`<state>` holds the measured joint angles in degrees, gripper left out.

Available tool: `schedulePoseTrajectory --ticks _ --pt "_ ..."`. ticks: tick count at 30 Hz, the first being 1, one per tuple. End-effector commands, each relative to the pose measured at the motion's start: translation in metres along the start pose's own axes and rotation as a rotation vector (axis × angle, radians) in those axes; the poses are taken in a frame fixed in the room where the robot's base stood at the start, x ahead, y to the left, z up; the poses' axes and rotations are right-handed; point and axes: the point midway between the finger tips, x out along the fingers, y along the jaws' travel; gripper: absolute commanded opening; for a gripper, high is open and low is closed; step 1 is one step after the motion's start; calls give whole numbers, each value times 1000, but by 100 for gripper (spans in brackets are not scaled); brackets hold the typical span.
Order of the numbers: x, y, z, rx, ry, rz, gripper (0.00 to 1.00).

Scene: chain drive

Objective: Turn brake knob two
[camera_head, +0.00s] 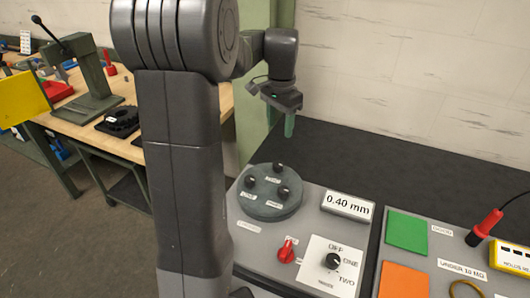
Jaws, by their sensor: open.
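The black brake knob (332,261) sits on a white plate (325,277) marked OFF, ONE and TWO, at the lower middle of the head view. Its exact pointing direction is too small to tell. My gripper (282,125) hangs above and behind the panel, well up from the knob. Its green fingertips point down, open, with nothing seen between them.
Left of the knob are a red knob (287,251) and a round grey disc (262,209) with three black knobs. A 0.40 mm display (348,206) stands behind. Green (407,232) and orange (403,281) pads and a red-handled tool (485,227) lie to the right.

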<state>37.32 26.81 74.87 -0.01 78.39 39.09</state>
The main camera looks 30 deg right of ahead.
Motion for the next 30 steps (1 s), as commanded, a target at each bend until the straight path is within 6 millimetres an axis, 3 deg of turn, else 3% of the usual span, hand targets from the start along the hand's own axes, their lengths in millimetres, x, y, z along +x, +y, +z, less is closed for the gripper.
schedulePoseTrajectory --ticks 5,18,24,30 --pt "19 0 0 2 -3 2 52" --pt "108 0 1 0 -3 2 52" --pt "130 0 0 -1 -2 1 52" --pt "136 0 0 -1 1 -1 52"
